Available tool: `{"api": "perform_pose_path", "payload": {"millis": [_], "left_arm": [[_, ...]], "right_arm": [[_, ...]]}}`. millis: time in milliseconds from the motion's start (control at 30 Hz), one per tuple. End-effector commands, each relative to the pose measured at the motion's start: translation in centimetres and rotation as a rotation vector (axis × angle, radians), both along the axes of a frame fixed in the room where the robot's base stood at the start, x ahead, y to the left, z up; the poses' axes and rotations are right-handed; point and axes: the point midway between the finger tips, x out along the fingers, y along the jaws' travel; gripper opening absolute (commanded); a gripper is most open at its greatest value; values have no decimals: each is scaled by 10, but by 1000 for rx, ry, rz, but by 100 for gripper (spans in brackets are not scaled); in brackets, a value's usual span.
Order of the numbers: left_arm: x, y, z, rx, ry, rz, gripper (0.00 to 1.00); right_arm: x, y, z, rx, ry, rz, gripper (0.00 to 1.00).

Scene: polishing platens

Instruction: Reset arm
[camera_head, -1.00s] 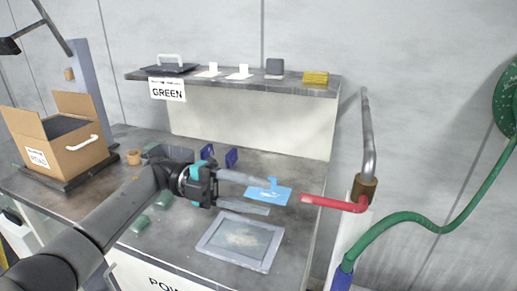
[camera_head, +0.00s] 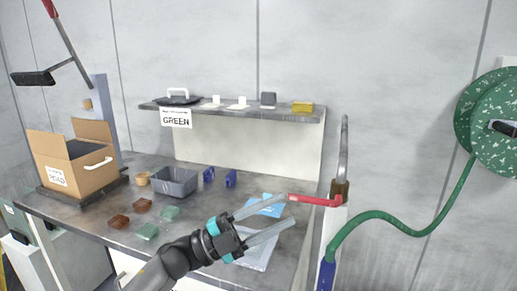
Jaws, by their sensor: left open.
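My left arm comes in from the bottom, and its gripper (camera_head: 286,215) is open with nothing between its fingers. The gripper is over the front right of the grey bench (camera_head: 75,212). A light blue sheet (camera_head: 268,206) lies on the bench behind the fingers and is partly covered by them. A grey framed plate (camera_head: 262,256) lies below the gripper, partly hidden by it. My right gripper does not show.
An open cardboard box (camera_head: 88,173) stands at the left. A grey bin (camera_head: 174,182), blue pieces (camera_head: 230,178) and brown and green blocks (camera_head: 146,231) are on the bench. A red-handled pipe (camera_head: 318,200) and green hose (camera_head: 400,228) are at the right.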

Motion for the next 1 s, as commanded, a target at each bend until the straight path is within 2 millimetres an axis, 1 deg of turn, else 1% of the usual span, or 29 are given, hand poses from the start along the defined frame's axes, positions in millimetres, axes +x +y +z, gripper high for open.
{"api": "perform_pose_path", "payload": {"millis": [133, 267, 367, 433, 567, 667, 700, 767, 800, 867, 900, 967, 1000], "left_arm": [[15, 9, -7, -115, 147, 202, 50], [27, 28, -21, -190, 296, 378, 50], [32, 46, -38, -234, 424, 508, 50], [32, 60, -54, -256, 521, 598, 50], [25, 87, -89, -281, 713, 754, 50], [11, 107, -120, -282, 868, 868, 50], [3, 115, -132, -279, 932, 910, 50], [-11, 127, -151, -270, 1029, 971, 50], [-21, 134, -164, -260, 1094, 1013, 50], [-40, 144, -183, -242, 1194, 1067, 50], [-54, 150, -194, -227, 1262, 1102, 50], [-77, 159, -212, -199, 1364, 1152, 50], [-93, 164, -222, -177, 1432, 1184, 50]], "right_arm": [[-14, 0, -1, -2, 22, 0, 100], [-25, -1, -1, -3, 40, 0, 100], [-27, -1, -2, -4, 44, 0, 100], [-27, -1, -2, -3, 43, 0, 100], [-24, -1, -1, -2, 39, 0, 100], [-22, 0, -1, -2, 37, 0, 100], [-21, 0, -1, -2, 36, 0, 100], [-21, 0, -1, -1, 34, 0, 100], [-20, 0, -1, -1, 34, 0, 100], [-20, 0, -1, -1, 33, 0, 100], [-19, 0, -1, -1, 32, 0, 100], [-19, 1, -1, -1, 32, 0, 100], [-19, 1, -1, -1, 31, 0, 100]]}}
